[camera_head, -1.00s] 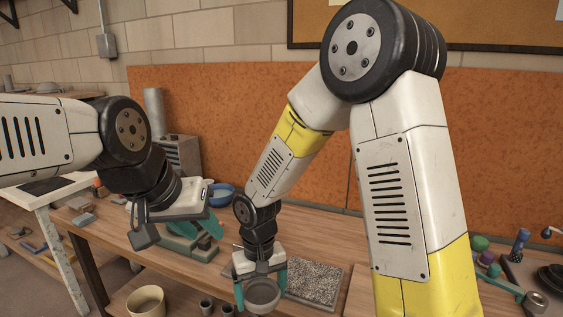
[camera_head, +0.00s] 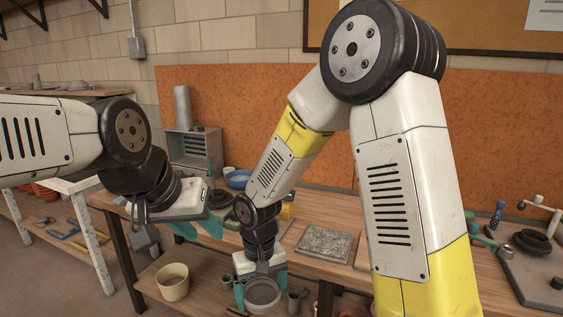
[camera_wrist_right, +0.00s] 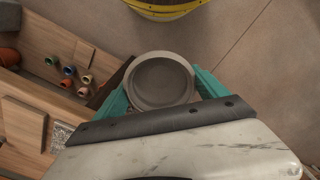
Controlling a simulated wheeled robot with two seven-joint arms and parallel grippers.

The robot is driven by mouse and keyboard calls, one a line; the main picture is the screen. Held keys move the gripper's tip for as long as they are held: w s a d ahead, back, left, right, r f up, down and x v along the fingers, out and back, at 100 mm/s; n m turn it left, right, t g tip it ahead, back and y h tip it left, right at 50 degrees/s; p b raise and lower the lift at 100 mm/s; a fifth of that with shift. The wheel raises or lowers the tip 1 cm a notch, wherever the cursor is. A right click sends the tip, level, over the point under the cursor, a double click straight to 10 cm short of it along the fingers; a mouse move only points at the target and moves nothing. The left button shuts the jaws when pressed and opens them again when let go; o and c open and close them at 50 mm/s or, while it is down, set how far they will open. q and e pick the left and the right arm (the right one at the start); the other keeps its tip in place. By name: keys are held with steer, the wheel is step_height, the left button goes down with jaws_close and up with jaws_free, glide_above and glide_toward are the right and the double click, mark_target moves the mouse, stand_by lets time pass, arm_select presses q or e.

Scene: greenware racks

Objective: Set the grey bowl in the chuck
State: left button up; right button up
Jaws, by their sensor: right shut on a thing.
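The grey bowl (camera_head: 262,293) is held in my right gripper (camera_head: 261,288), with one teal finger on each side of it. In the right wrist view the bowl (camera_wrist_right: 160,81) faces the camera, and its round inside looks empty. It hangs in the air in front of the bench. My left gripper (camera_head: 197,229) is at the left, its teal fingers apart with nothing visible between them. I cannot pick out the chuck with certainty.
The wooden bench (camera_head: 292,238) runs behind my grippers, with a speckled slab (camera_head: 323,243) and a blue bowl (camera_head: 238,179) on it. A cream pot (camera_head: 172,282) and small grey cups (camera_head: 227,282) stand on the lower shelf. The floor at the left is partly clear.

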steer(key=w+d+f+m, duration=0.1)
steer(key=w+d, duration=0.3)
steer(key=d, duration=0.2)
steer(key=w+d+f+m, duration=0.1)
steer(key=w+d+m, duration=0.1)
steer(key=w+d, duration=0.2)
steer(key=w+d+f+m, duration=0.1)
steer(key=w+d, duration=0.3)
steer(key=d, duration=0.6)
steer(key=shift+w+d+f, duration=0.15)
steer(key=shift+w+f, duration=0.05)
steer(key=shift+f, duration=0.2)
